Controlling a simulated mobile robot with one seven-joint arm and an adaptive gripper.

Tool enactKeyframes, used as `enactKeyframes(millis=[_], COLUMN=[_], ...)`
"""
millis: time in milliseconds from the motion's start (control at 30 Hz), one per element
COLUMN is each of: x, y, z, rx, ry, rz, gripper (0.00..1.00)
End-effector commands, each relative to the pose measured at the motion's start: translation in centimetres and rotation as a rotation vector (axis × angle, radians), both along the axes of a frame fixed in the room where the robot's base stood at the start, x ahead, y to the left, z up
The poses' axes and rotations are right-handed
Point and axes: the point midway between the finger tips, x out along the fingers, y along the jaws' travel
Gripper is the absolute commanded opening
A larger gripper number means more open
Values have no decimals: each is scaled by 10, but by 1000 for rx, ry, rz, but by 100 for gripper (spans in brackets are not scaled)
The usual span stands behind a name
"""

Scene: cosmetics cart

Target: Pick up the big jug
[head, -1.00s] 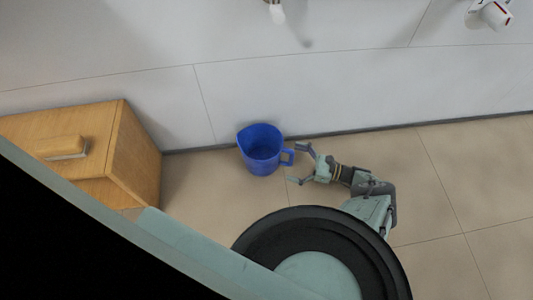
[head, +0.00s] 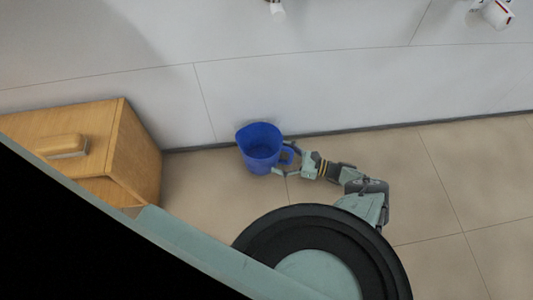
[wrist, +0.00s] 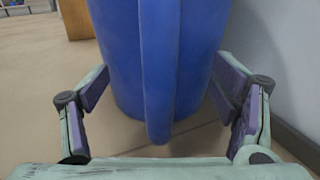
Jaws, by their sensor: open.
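The big blue jug (head: 259,150) stands upright on the tiled floor close to the wall in the head view, with its handle to the right. My gripper (head: 284,158) is at the handle side of the jug, its fingers on either side of the handle. In the wrist view the jug (wrist: 190,60) fills the middle, and its handle (wrist: 157,80) runs vertically between the fingers. My gripper (wrist: 160,98) is open there, and I see a gap between each finger and the handle.
A wooden cabinet (head: 135,150) stands to the left of the jug. The white wall (head: 330,95) is right behind the jug. The tiled floor (head: 450,180) to the right is clear.

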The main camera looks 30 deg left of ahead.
Motion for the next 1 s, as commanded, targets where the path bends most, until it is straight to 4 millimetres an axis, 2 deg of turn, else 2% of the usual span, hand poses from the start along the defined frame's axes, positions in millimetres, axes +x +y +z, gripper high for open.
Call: enactKeyframes(millis=[67, 1000], x=[0, 0], y=[0, 0], z=[0, 0], rx=[0, 0], ry=[0, 0], rz=[0, 1], gripper=[70, 7])
